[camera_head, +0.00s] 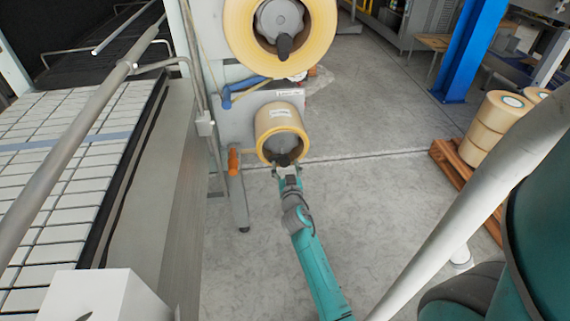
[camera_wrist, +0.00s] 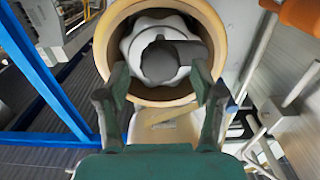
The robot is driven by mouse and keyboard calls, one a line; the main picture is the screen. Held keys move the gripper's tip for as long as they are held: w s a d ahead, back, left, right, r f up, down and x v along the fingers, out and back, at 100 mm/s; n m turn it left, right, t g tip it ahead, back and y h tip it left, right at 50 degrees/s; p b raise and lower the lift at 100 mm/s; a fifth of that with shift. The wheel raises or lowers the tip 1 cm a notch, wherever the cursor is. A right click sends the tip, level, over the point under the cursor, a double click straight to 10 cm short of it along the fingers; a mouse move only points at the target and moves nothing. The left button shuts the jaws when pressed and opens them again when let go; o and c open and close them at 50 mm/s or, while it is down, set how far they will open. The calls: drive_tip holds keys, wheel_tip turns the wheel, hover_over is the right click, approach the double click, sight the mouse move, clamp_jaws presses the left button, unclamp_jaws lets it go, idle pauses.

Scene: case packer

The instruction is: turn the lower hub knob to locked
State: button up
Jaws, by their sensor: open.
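The lower hub knob (camera_head: 285,159) is dark and sits at the front of the grey lower hub inside the lower tape roll (camera_head: 279,121). In the wrist view the knob (camera_wrist: 160,62) is a dark round boss with a bar pointing right, in front of the pale scalloped hub (camera_wrist: 133,42). My gripper (camera_head: 287,170) is just in front of the knob in the head view. In the wrist view my gripper (camera_wrist: 160,82) is open, with one finger on each side of the knob and nothing between them clearly gripped. Contact cannot be told.
An upper tape roll (camera_head: 239,32) with its own dark knob (camera_head: 284,46) is above. An orange handle (camera_head: 233,161) and a blue handle (camera_head: 228,97) are left of the lower roll. A conveyor (camera_head: 60,150) stands at left. Rolls on a pallet (camera_head: 468,165) are at right. The floor between is clear.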

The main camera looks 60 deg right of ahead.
drive_tip(key=shift+x, duration=0.8)
drive_tip(key=c, duration=1.1)
